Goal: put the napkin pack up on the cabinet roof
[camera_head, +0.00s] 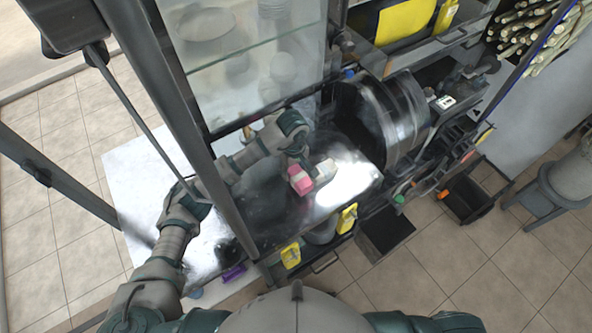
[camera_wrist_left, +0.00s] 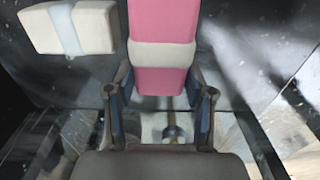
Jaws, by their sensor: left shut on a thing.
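A pink pack with a white band, which looks like the napkin pack (camera_head: 299,180), is in my left gripper (camera_head: 296,164), over the shiny metal counter. In the left wrist view the pink pack (camera_wrist_left: 163,82) sits between the two fingers of the left gripper (camera_wrist_left: 163,100). A white pack with a pale blue band (camera_head: 325,169) lies right beside it; it also shows at the upper left of the left wrist view (camera_wrist_left: 88,28). The glass-sided cabinet (camera_head: 232,80) stands just beyond my left arm, with dishes inside. My right gripper is out of view.
A dark post (camera_head: 190,115) runs close by my left forearm. A large metal drum (camera_head: 385,112) stands right of the counter (camera_head: 345,190). Yellow-tagged items (camera_head: 347,218) hang at the counter's front. Sugarcane stalks (camera_head: 530,30) are at the upper right.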

